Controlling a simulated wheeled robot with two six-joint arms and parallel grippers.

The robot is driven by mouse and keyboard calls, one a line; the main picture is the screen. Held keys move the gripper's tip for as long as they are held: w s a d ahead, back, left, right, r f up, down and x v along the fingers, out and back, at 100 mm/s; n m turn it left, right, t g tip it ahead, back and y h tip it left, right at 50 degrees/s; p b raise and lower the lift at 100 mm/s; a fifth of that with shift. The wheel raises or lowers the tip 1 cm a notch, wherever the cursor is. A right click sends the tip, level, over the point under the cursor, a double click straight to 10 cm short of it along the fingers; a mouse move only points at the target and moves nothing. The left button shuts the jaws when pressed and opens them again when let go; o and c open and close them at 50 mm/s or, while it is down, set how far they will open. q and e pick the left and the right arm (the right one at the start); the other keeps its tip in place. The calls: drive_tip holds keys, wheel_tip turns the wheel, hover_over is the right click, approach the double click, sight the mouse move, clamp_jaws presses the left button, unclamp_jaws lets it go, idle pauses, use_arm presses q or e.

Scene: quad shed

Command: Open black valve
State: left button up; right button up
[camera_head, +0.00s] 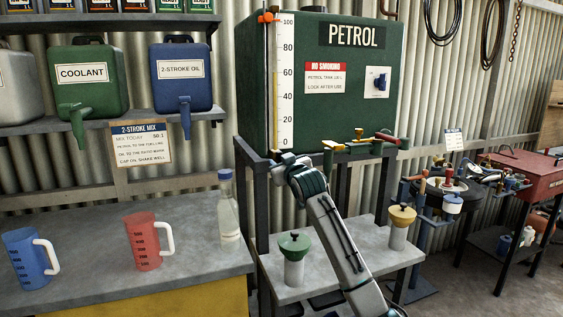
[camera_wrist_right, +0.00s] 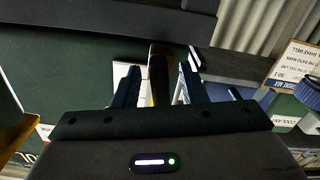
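The dark green petrol tank (camera_head: 330,85) stands on a dark frame, with several coloured valve parts along its lower front edge. My right gripper (camera_head: 277,158) is up at the tank's lower left corner, under the gauge strip. In the right wrist view its two fingers (camera_wrist_right: 158,85) stand apart on either side of a dark brown bar (camera_wrist_right: 160,75). Gaps show beside the bar, so the fingers do not seem clamped on it. I cannot tell for certain that this bar belongs to the black valve; in the head view my gripper hides that spot. My left gripper is out of view.
Green (camera_head: 327,158) and red-levered (camera_head: 386,138) valve parts sit to the right. Below are a green-topped canister (camera_head: 294,270) and a yellow-topped canister (camera_head: 399,235). A clear bottle (camera_head: 228,210), red jug (camera_head: 146,245) and blue jug (camera_head: 27,262) stand on the left bench.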

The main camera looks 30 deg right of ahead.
drive_tip(key=shift+c, duration=0.2)
clamp_jaws()
drive_tip(key=shift+m, duration=0.6)
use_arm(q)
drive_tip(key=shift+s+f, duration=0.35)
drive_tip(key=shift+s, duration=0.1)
use_arm(e)
drive_tip(key=shift+m, duration=0.9)
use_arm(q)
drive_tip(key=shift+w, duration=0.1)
use_arm(e)
drive_tip(key=shift+c, duration=0.9)
unclamp_jaws()
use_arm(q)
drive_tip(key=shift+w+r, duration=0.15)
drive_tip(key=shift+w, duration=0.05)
use_arm(e)
drive_tip(key=shift+o, duration=1.1)
